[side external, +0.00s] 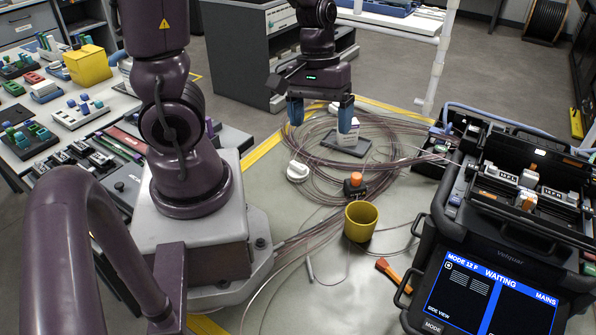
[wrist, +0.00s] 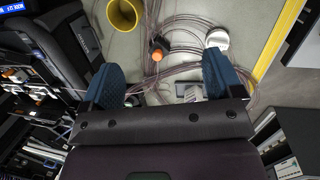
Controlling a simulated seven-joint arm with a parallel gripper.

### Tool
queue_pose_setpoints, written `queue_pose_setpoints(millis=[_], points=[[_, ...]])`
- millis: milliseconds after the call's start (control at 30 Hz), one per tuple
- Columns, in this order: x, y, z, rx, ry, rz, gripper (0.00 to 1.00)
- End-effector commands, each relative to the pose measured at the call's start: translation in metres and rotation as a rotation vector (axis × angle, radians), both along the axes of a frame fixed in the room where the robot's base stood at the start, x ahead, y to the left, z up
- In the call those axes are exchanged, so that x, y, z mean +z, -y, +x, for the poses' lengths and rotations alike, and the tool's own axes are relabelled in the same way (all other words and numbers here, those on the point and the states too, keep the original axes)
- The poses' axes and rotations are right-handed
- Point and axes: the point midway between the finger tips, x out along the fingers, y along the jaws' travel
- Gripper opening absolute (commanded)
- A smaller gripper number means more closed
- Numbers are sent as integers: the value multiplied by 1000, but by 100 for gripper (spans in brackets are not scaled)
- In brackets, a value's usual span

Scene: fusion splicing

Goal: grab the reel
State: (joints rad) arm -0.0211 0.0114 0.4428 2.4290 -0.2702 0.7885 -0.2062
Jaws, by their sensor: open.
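A small white round piece (side external: 297,171), which looks like the reel, lies on the grey mat, at the left edge of the coiled cables. It also shows in the wrist view (wrist: 217,40), near the tip of the right-hand finger. My gripper (side external: 320,125) is open, with its two blue fingers pointing down over the far part of the coil. In the wrist view my gripper (wrist: 165,70) has nothing between its fingers. The white piece is in front of the gripper and apart from it in the side view.
Loose cable coils (side external: 325,165) spread over the mat. A dark tray with a white block (side external: 345,140) is close below the gripper. An orange-topped bottle (side external: 356,184), a yellow cup (side external: 361,221) and an orange brush (side external: 393,274) stand or lie nearer. The splicer (side external: 500,250) fills the right.

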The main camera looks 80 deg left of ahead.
Motion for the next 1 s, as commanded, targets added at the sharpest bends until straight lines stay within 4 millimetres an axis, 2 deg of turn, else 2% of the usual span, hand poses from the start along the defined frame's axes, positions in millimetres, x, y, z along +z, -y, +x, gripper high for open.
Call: queue_pose_setpoints(millis=[33,200,333,433,567,667,1000], points=[[-18,-14,-3,141,-62,-3,86],[-61,-63,-17,644,-190,56,86],[-79,-100,-28,1003,-213,135,86],[-78,-117,-24,1216,-166,154,86],[-79,-119,-20,1313,-148,153,86],[-88,-120,-20,1327,-151,154,86],[-144,-120,-20,1323,-153,152,86]])
